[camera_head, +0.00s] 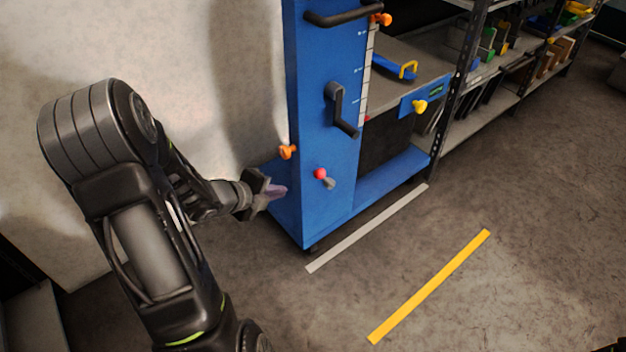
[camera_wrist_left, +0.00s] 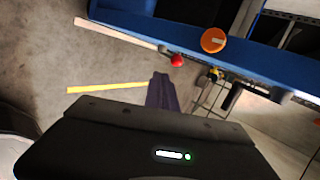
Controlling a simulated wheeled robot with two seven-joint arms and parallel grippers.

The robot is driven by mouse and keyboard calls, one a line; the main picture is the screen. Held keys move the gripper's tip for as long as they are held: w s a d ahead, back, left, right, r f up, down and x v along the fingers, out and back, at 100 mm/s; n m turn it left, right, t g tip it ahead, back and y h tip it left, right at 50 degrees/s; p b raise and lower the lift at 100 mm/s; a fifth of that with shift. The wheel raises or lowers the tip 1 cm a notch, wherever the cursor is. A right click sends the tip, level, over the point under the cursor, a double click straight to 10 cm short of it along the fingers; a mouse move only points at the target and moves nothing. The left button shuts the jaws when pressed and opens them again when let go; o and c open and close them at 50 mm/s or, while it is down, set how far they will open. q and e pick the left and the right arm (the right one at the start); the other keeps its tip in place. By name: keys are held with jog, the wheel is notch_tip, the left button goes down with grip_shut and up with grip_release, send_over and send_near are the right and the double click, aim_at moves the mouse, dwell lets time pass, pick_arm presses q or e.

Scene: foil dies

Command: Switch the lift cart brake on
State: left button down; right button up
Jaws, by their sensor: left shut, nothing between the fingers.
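The blue lift cart (camera_head: 322,120) stands by the wall in the head view, with a crank handle on its column face. A small lever with a red knob (camera_head: 320,173) and a grey end sits low on that face; I cannot tell which way it is set. The red knob also shows in the left wrist view (camera_wrist_left: 177,61), near an orange knob (camera_wrist_left: 213,40). My left gripper (camera_head: 277,191) is to the left of the red knob, apart from it. Its purple fingers (camera_wrist_left: 161,92) are shut and empty. My right gripper is not in view.
A grey strip (camera_head: 368,229) and a yellow strip (camera_head: 430,286) mark the open floor. Shelving (camera_head: 462,95) stands behind the cart.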

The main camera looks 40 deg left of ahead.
pick_arm(q)
jog(key=shift+f, duration=0.1)
jog(key=b+x, duration=0.1)
jog(key=x, duration=0.3)
jog(key=w+r+b+x, duration=0.1)
jog(key=x, duration=0.3)
jog(key=r+b+x, duration=0.1)
jog(key=x, duration=0.3)
jog(key=shift+w, duration=0.65)
jog(key=shift+r, duration=0.15)
